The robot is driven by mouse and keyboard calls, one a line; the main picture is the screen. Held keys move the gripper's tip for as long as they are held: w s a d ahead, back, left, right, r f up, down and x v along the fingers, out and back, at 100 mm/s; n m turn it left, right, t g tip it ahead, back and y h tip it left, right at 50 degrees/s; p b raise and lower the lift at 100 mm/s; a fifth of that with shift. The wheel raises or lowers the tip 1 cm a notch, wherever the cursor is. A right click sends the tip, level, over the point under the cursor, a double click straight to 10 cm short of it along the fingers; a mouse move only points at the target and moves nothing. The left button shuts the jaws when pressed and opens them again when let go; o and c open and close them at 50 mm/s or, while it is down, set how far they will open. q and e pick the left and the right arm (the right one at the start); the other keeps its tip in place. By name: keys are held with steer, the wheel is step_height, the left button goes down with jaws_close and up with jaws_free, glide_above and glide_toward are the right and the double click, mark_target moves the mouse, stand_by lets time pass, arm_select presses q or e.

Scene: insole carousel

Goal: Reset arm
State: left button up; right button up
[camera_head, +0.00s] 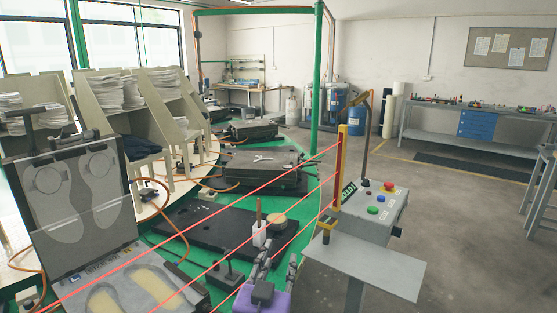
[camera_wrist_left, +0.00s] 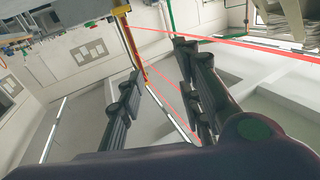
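My right gripper is in neither view. The open insole mold (camera_head: 80,200) is at the left of the head view, with two insole shapes in its raised lid. Its lower half (camera_head: 140,285) has yellowish insole areas and is cut off by the bottom edge.
The control box (camera_head: 371,212) with colored buttons stands right of the gripper, above a grey shelf (camera_head: 365,265). Red light beams run from a yellow post (camera_head: 339,165) across the green carousel. A white cup (camera_head: 260,234) holds a brush. Open floor lies at right.

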arm_select(q)
steer(key=s+a+f+g+y+p, duration=0.1)
steer(key=s+a+f, duration=0.25)
steer(key=f, duration=0.35)
steer(key=s+a+f+g, duration=0.25)
steer(key=s+f, duration=0.25)
steer(key=f, duration=0.3)
steer(key=s+a+f+g+y+p, duration=0.1)
steer(key=s+a+f, duration=0.3)
steer(key=f, duration=0.3)
steer(key=s+a+f+n+g, duration=0.1)
steer(key=s+a+f, duration=0.2)
steer(key=s, duration=0.5)
steer(key=s+a+f+g+y+p, duration=0.1)
steer(key=s+a+f+g, duration=0.1)
steer(key=s+f, duration=0.4)
steer(key=s+a+f+n+g+p, duration=0.1)
steer(key=s+a+f, duration=0.3)
steer(key=s, duration=0.7)
steer(key=shift+a+f+n+g+y, duration=0.3)
steer(key=shift+f+g, duration=0.05)
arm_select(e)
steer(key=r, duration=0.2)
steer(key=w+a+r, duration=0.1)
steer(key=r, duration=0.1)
